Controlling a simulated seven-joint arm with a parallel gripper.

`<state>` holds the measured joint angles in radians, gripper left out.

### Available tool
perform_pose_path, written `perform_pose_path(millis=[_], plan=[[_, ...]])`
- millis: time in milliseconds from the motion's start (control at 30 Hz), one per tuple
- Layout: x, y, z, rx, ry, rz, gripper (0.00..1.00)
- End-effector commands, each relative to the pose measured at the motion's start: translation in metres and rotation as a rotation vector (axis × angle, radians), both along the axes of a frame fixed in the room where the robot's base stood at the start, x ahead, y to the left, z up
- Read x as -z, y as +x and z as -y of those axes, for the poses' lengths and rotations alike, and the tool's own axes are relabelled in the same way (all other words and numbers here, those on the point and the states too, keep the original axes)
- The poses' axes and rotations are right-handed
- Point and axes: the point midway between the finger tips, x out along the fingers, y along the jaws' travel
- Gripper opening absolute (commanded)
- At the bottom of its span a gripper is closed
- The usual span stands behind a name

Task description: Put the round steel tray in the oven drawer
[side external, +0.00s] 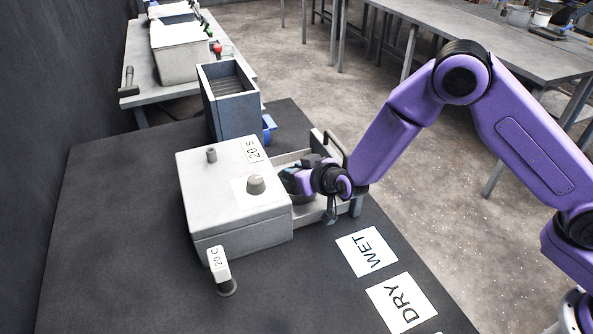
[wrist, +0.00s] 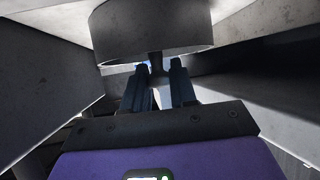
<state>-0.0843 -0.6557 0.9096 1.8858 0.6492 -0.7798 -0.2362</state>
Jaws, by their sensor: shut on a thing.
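The oven (side external: 225,205) is a pale grey box on the dark table, with its drawer (side external: 325,205) pulled out to the right. My gripper (side external: 292,178) is low inside the open drawer, close to the oven body. In the wrist view my gripper (wrist: 160,68) has its two fingers around a small dark stub below the round steel tray (wrist: 152,32). The tray's curved wall fills the top middle of that view, with drawer walls on both sides. In the side view the tray is mostly hidden by my gripper. I cannot tell whether it touches the drawer floor.
A grey open-topped box (side external: 230,100) stands behind the oven. The drawer's handle (side external: 334,150) rises at its outer end. The table's left part is clear.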

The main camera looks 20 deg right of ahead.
Motion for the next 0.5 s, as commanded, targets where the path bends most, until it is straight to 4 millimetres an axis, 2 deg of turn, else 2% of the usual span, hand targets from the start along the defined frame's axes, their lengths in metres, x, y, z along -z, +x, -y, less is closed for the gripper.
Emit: perform_pose_path(millis=[33,67,100,133,500], plan=[[0.0010,0.0003,-0.0002,0.000,0.000,0.002,0.00],[0.0010,0.0001,-0.0001,0.000,0.000,0.001,0.36],[0.0009,0.0001,-0.0001,0.000,0.000,0.001,0.49],[0.0009,0.0001,-0.0001,0.000,0.000,0.001,0.52],[-0.0032,-0.0002,-0.0001,0.000,0.002,0.001,0.52]])
